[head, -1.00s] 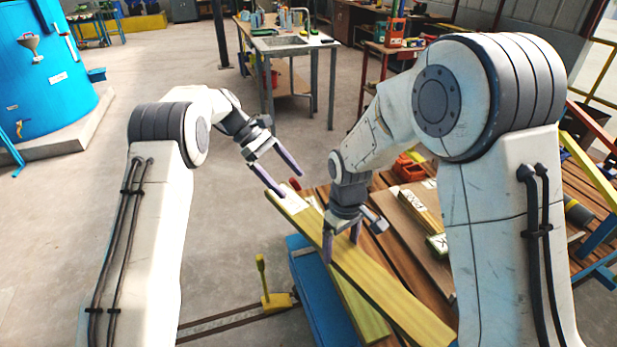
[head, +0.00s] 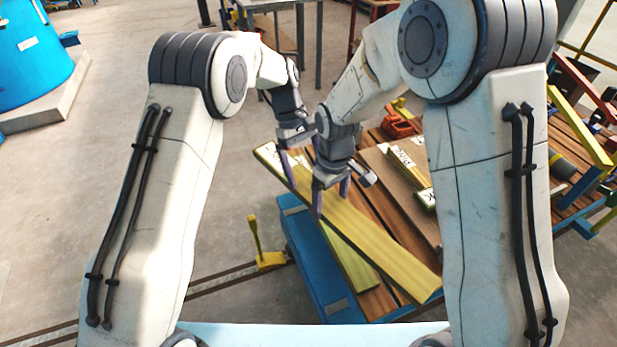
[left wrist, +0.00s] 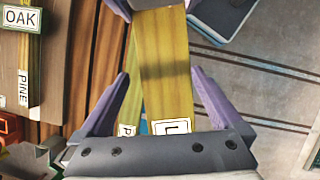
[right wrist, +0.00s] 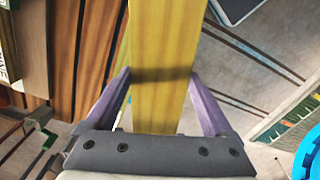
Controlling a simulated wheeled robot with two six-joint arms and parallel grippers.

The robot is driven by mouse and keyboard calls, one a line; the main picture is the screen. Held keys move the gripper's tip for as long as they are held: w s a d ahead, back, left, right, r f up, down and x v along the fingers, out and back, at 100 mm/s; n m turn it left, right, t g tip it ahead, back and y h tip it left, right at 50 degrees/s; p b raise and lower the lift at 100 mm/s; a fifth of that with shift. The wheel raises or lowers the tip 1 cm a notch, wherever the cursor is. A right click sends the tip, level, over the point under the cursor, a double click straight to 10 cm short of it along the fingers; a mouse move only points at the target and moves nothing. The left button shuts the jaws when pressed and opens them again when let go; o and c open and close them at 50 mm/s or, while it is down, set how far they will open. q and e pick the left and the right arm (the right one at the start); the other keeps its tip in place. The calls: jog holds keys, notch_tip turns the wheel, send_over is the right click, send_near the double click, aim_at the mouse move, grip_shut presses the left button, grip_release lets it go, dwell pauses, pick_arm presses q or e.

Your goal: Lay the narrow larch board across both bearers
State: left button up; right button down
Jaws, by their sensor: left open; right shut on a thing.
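A long yellow board (head: 380,245) slants across the wooden table; its far end carries a white label, which starts with L in the left wrist view (left wrist: 172,127). My right gripper (head: 331,203) is shut on the board's edges partway along it. In the right wrist view the board (right wrist: 160,60) runs between both fingers. My left gripper (head: 300,175) is open at the far end, with its fingers on either side of the board and a gap visible. I cannot make out the two bearers with certainty.
Under the long board lies another yellow board (head: 350,262). A blue box-like unit (head: 306,245) stands at the table's left. Boards labelled OAK (left wrist: 20,18) and PINE (left wrist: 23,85) lie nearby. Red and yellow rails (head: 580,125) stand at the right.

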pick_arm(q)
jog(key=shift+x, duration=1.4)
jog(key=shift+s, duration=0.1)
grip_shut()
jog(key=shift+r, duration=0.1)
grip_release()
